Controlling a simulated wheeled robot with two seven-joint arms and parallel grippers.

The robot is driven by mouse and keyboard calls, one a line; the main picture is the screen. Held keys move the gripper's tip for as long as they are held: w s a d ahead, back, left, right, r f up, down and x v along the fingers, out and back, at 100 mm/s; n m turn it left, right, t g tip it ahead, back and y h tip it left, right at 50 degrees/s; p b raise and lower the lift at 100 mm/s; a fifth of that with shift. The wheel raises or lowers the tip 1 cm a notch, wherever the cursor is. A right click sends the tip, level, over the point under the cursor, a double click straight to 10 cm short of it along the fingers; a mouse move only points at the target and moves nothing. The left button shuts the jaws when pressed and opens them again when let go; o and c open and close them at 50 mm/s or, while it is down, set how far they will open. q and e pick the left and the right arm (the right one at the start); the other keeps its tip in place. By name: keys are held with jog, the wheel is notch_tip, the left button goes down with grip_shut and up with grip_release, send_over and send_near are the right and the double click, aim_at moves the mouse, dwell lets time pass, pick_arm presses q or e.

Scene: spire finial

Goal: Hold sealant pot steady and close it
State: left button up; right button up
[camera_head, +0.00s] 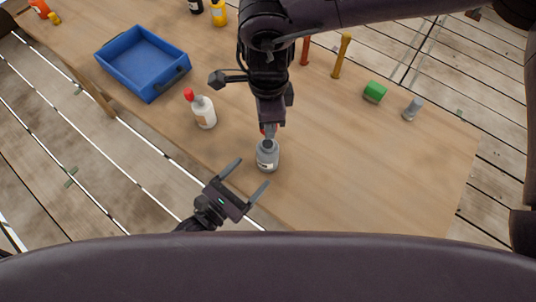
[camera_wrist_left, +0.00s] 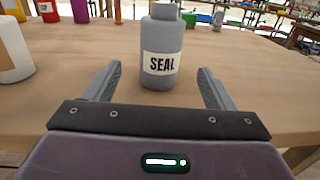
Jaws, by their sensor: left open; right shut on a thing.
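The grey sealant pot (camera_head: 267,158) stands upright near the table's front edge. In the left wrist view the pot (camera_wrist_left: 162,40) shows a white label reading SEAL, and its top is cut off by the frame. My left gripper (camera_head: 249,176) is open and empty, just in front of the pot; in its wrist view its fingers (camera_wrist_left: 160,76) point at the pot from either side, not gripping it.
A white bottle with a red cap (camera_head: 204,111) stands left of the pot. A blue bin (camera_head: 143,62) is at the back left. A green block (camera_head: 375,91) and a small grey piece (camera_head: 412,109) are at the right. The table right of the pot is clear.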

aim_at(267, 144)
pick_arm(q)
jog(key=x, duration=0.8)
jog(key=shift+c, duration=0.5)
jog(key=c, duration=1.4)
pick_arm(e)
jog(key=shift+a+f, duration=0.1)
jog(key=shift+f, duration=2.35)
jog(key=shift+f, duration=0.9)
jog(key=shift+f, duration=0.55)
